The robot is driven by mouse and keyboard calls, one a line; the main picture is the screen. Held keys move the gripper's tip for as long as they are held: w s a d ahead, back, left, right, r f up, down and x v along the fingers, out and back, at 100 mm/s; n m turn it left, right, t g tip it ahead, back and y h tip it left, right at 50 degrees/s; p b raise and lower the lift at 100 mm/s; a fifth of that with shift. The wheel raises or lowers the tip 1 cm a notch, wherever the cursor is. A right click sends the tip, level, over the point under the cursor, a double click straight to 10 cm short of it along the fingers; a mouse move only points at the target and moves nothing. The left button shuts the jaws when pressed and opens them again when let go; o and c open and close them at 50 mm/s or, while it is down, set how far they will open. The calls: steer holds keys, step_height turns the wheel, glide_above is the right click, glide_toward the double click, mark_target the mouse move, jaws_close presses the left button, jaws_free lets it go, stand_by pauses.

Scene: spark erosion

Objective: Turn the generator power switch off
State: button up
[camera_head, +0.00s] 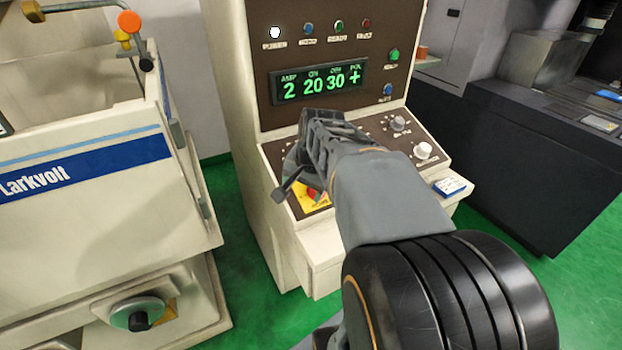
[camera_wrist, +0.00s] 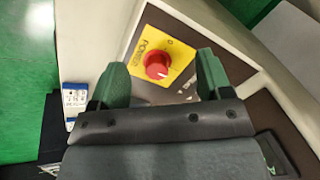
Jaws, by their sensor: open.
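The generator power switch (camera_wrist: 157,66) is a red rotary knob on a yellow plate (camera_wrist: 178,44) marked "POWER". In the wrist view it sits between and just beyond the two green fingertips of my gripper (camera_wrist: 160,80). The fingers are apart and no contact with the knob shows. In the head view my gripper (camera_head: 300,180) is over the left part of the generator's sloping panel (camera_head: 380,133). It hides most of the switch there; part of the yellow plate (camera_head: 318,207) shows below it. The generator display (camera_head: 320,84) is lit green and reads 2, 20, 30, +.
Grey and white knobs (camera_head: 423,150) sit on the panel right of my gripper. A row of lamps (camera_head: 308,28) and buttons is above. A cream Larkvolt machine (camera_head: 90,180) stands at left, a dark bench (camera_head: 520,150) at right. Green floor (camera_head: 240,230) lies between.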

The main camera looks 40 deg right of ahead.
steer(key=w+d+r+m+p, duration=0.1)
steer(key=d+r+m, duration=0.1)
steer(key=d+m, duration=0.15)
steer(key=d+r+m+p, duration=0.1)
steer(key=d+r+m, duration=0.1)
steer(key=d, duration=0.3)
steer(key=x, duration=1.3)
steer(key=shift+w+d+f, duration=0.15)
steer(key=shift+w+d, duration=0.05)
steer(key=shift+w, duration=0.1)
steer(key=c, duration=0.9)
